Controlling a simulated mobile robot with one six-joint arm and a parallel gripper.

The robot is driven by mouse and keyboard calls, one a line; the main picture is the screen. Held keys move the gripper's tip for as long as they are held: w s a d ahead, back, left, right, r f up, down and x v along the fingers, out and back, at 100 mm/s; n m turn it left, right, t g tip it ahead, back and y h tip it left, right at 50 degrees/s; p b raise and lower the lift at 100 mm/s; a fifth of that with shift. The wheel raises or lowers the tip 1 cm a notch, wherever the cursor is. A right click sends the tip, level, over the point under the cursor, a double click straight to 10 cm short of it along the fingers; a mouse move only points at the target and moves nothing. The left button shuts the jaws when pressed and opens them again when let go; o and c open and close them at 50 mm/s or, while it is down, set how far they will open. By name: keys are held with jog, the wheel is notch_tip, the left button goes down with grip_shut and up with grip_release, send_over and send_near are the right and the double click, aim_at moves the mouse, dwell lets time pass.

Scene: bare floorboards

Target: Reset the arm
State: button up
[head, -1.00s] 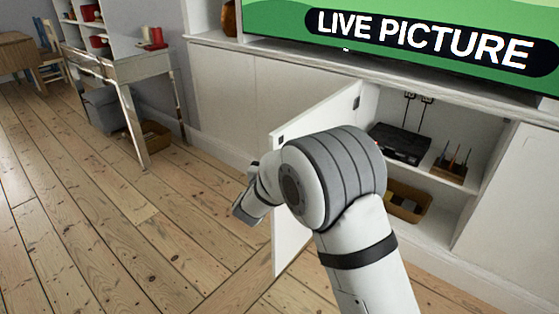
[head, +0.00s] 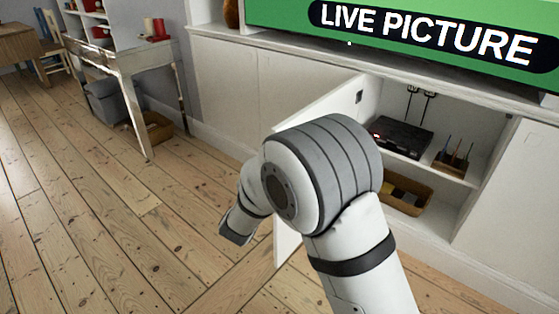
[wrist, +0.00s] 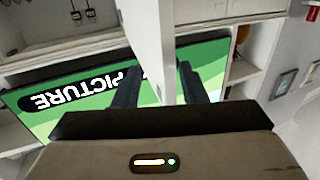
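My arm reaches forward in the head view, with its large grey-banded joint in front of the cabinet. My gripper (head: 237,230) hangs to the left of that joint, above the floorboards, and its fingertips cannot be made out there. In the wrist view, the two dark fingers of my gripper (wrist: 158,60) stand apart, open. The white cabinet door (head: 345,98) stands open, partly hidden by my arm. Its panel also shows in the wrist view (wrist: 157,35), between the fingers in the picture; whether they touch it cannot be told.
The open compartment holds a black box (head: 402,137), a small holder with sticks (head: 452,160) and a brown tray (head: 408,193). A screen (head: 420,28) is above. A white desk (head: 120,62) stands at the left. The left floor (head: 90,220) is clear.

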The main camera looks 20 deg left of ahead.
jog(key=r+p, duration=0.2)
jog(key=r, duration=0.1)
jog(key=r+y+p, duration=0.1)
jog(key=r+p, duration=0.1)
jog(key=r, duration=0.1)
jog(key=w+r+y+p, duration=0.1)
jog(key=r+p, duration=0.1)
jog(key=r, duration=0.1)
jog(key=shift+d+r, duration=0.15)
jog(key=shift+r, duration=0.2)
jog(key=s+d+r+n+g+y+p, duration=0.25)
jog(key=d+r+g+p, duration=0.45)
jog(key=d+r+p, duration=0.75)
jog(key=s+d+r+m+g+h+p, duration=0.1)
jog(key=s+d+g, duration=0.3)
jog(key=s+d, duration=0.7)
jog(key=s+d+r+m+g+h+p, duration=0.1)
jog(key=s+d+r+g+h+p, duration=0.2)
jog(key=s+d, duration=0.9)
jog(key=shift+s+d+r+g, duration=0.2)
jog(key=shift+r+g, duration=0.05)
jog(key=shift+g, duration=0.45)
